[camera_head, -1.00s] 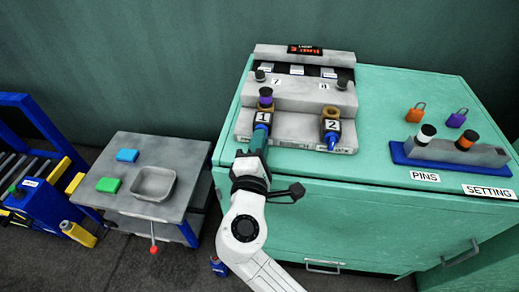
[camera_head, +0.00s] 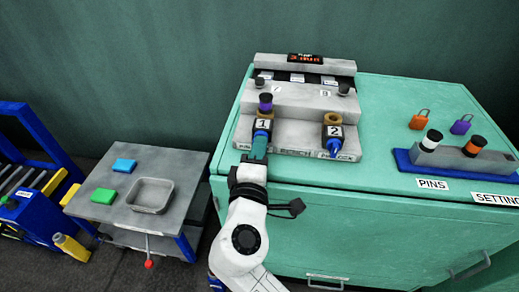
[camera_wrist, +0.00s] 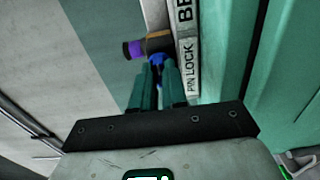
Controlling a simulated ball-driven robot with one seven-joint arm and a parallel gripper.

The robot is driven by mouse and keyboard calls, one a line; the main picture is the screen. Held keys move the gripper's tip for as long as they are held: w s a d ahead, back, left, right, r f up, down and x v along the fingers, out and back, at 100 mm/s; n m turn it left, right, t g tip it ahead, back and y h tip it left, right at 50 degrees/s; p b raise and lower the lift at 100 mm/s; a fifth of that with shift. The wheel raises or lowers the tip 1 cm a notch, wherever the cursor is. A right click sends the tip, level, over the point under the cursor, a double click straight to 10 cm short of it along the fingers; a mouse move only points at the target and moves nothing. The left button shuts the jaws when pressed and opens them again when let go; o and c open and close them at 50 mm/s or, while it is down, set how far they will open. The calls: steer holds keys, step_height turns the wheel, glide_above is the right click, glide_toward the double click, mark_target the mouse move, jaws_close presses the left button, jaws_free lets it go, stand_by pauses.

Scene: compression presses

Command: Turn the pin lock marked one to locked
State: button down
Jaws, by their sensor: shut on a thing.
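The pin lock marked one is a blue knob (camera_head: 263,133) below the label 1, at the front of the grey press; it is partly hidden by my fingers. My gripper (camera_head: 259,146) has teal fingers and is shut on this knob. In the wrist view my gripper (camera_wrist: 157,80) has the blue knob (camera_wrist: 156,62) between its fingertips, beside the strip reading PIN LOCK. A purple-topped pin (camera_head: 265,103) stands upright above label 1. The pin lock marked two (camera_head: 335,146) is also blue, under a brass ring. The lock's exact turn is hard to tell.
The press (camera_head: 300,97) stands on a teal cabinet (camera_head: 400,105). To the right are a pin rack (camera_head: 465,162), an orange padlock (camera_head: 420,120) and a purple padlock (camera_head: 461,125). A grey side table (camera_head: 172,165) with a tray stands left.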

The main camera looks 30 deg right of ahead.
steer(key=c, duration=1.2)
jaws_free()
steer(key=shift+o, duration=0.2)
steer(key=v, duration=1.1)
steer(key=shift+f, duration=0.1)
